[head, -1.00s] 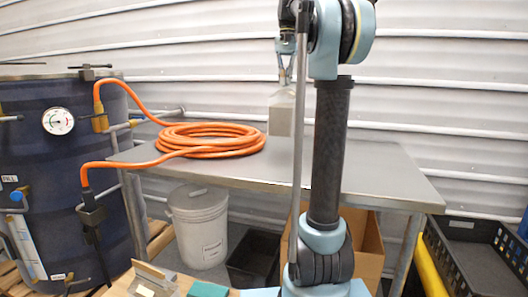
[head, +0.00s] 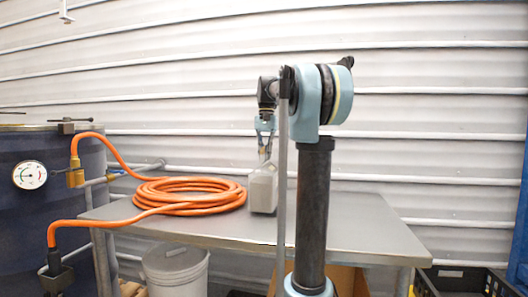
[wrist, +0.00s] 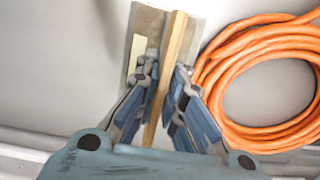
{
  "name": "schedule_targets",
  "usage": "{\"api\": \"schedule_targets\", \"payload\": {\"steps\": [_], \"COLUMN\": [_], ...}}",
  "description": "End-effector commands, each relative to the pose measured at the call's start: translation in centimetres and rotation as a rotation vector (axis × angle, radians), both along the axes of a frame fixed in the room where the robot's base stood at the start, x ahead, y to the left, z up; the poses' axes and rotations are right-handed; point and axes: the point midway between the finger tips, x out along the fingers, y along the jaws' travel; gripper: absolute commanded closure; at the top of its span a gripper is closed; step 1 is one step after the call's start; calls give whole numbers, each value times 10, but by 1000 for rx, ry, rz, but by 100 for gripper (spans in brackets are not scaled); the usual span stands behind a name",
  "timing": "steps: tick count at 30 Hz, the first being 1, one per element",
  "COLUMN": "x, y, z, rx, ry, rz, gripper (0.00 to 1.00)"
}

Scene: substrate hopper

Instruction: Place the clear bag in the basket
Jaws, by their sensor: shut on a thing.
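My gripper (head: 265,155) is shut on a pale, see-through grey bag (head: 263,190). The bag hangs below the fingers, in front of or over the metal table (head: 330,225), just right of the orange hose; I cannot tell if it touches the tabletop. In the wrist view my gripper (wrist: 162,85) has the bag (wrist: 143,30) between its fingers, with a tan strip running along it. A black basket-like crate (head: 455,280) shows only in part at the lower right of the head view, well away from my gripper.
A coiled orange hose (head: 190,197) lies on the table's left part and runs to a dark blue tank (head: 30,210) with a gauge. A white bucket (head: 175,270) stands below the table. The tabletop's right part is bare. A ribbed wall closes the back.

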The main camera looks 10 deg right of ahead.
Motion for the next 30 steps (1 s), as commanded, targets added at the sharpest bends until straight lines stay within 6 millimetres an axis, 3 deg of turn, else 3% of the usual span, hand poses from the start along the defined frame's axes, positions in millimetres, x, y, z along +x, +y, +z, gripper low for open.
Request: {"api": "schedule_targets", "payload": {"steps": [5,11,12,15,25,30], "x": [0,0,0,0,0,2], "y": [0,0,0,0,0,-2], "z": [-18,-20,-21,-21,-20,-6], "rx": [0,0,0,0,0,0], "ry": [0,0,0,0,0,0], "rz": [0,-1,-1,-1,-1,-1], "gripper": [100,100,89,71,71,71]}}
